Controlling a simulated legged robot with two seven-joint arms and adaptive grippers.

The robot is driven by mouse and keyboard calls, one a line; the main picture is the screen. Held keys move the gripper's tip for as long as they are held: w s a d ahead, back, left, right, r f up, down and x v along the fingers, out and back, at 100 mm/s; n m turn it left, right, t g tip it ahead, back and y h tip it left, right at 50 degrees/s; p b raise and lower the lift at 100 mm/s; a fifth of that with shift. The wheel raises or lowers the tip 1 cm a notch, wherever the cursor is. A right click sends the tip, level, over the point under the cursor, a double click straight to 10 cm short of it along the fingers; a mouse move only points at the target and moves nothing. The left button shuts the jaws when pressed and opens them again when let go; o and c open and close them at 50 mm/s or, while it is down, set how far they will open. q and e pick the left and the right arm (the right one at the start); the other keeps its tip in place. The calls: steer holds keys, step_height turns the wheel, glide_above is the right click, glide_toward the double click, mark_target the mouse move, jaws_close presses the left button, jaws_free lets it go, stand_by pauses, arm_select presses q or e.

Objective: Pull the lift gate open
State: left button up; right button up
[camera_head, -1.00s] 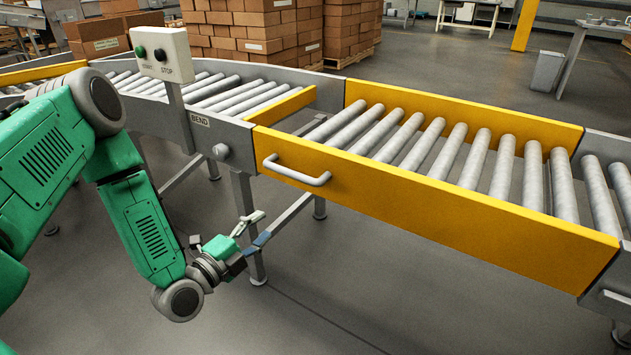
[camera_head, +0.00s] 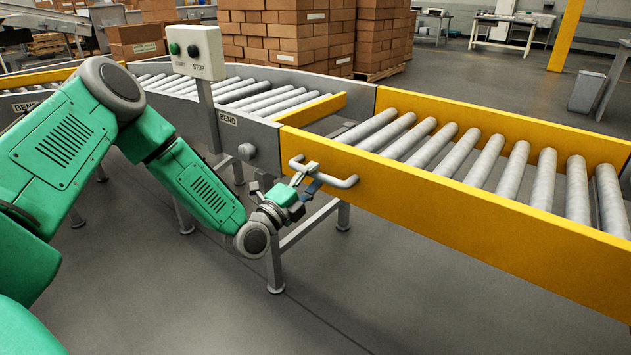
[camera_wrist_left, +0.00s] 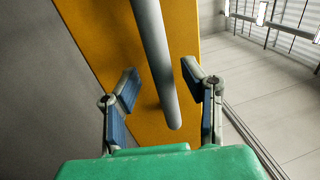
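The lift gate (camera_head: 430,195) is a yellow-sided section of roller conveyor, lying level in line with the bend section. Its grey bar handle (camera_head: 338,182) is on the near yellow side, toward the left end. My left gripper (camera_head: 311,177) is at the handle, its fingers spread. In the left wrist view the handle bar (camera_wrist_left: 155,65) runs down between the two open fingers (camera_wrist_left: 160,88), with a gap visible on each side. The yellow panel (camera_wrist_left: 90,35) is behind the bar. My right gripper is not in view.
A post with a green and a black button box (camera_head: 195,52) stands on the bend section (camera_head: 255,138), left of the gate. Conveyor legs (camera_head: 273,255) stand close to my left forearm. Stacked cartons (camera_head: 285,35) are behind. The floor in front of the gate is clear.

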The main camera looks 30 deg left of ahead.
arm_select(q)
steer(key=shift+w+r, duration=0.15)
steer(key=shift+w, duration=0.4)
steer(key=shift+d, duration=0.1)
jaws_close()
steer(key=shift+r, duration=0.1)
